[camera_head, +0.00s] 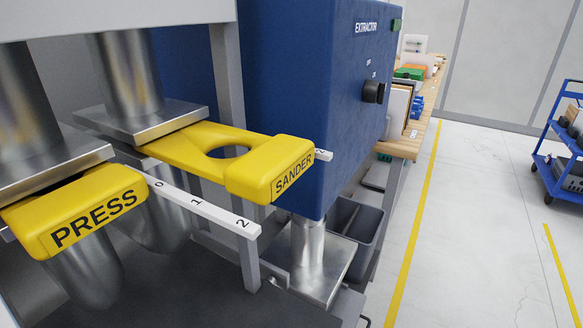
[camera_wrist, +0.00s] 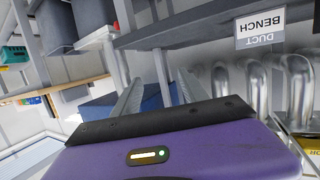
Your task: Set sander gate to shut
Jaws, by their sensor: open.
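The sander gate (camera_head: 270,172) is a yellow sliding plate with a thick front block lettered SANDER, in the middle of the head view. It sticks well out from its metal duct flange (camera_head: 140,122), and its round hole shows in front of the flange. A pale scale bar behind its block ends close to the block's front. My gripper (camera_wrist: 158,88) shows only in the wrist view, its two grey fingers apart with nothing visible between them. No contact between it and the sander gate shows.
The yellow PRESS gate (camera_head: 75,210) sits left of the sander gate, with a scale bar (camera_head: 195,203) marked 0, 1, 2 between them. The blue extractor (camera_head: 310,90) stands right behind. The wrist view shows silver ducts (camera_wrist: 258,88) and an upside-down DUCT BENCH sign (camera_wrist: 260,28).

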